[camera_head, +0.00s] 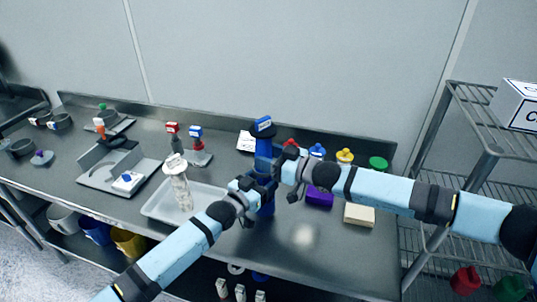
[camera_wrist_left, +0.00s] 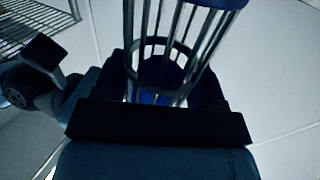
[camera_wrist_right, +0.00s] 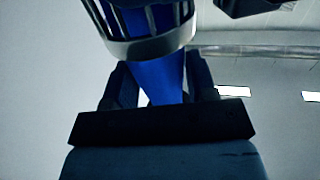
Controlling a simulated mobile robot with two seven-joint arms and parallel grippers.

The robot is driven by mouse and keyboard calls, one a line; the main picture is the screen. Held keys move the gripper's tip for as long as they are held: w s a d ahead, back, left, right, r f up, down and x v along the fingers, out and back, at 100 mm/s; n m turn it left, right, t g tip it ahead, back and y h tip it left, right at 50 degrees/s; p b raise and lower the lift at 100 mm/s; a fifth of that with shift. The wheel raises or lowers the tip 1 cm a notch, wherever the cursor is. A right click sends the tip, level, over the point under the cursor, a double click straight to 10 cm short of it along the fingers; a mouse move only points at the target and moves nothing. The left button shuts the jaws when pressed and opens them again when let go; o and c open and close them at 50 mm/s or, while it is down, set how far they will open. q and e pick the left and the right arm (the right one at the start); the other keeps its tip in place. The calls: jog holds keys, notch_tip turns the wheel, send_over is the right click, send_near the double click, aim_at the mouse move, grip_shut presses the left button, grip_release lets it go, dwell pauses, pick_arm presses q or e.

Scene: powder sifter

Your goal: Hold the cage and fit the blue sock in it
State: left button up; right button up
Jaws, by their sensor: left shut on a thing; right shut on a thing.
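The blue sock (camera_head: 264,149) stands upright over the right-centre of the table, below a dark disc with a blue label (camera_head: 263,125). My right gripper (camera_head: 279,171) is shut on it; the right wrist view shows the blue sock (camera_wrist_right: 157,78) between the fingers. It runs into the ring of the metal cage (camera_wrist_right: 155,42), and blue shows between the bars. My left gripper (camera_head: 256,184) is shut on the cage, whose bars and ring (camera_wrist_left: 165,48) show in the left wrist view, with blue inside. In the head view the grippers hide most of the cage. How deep the sock sits cannot be told.
A purple block (camera_head: 319,197), a beige block (camera_head: 358,214) and several coloured caps lie to the right. A wire shelf (camera_head: 440,140) stands beyond.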

pick_arm(q)
jog(key=shift+f, duration=0.2)
pick_arm(e)
jog(key=shift+f, duration=1.1)
jog(key=o, duration=1.1)
jog(key=shift+d, duration=0.1)
jog(key=v, duration=1.2)
jog(key=shift+s, duration=0.1)
pick_arm(q)
jog(key=o, duration=1)
jog(key=shift+o, duration=0.2)
jog(key=shift+r, duration=0.1)
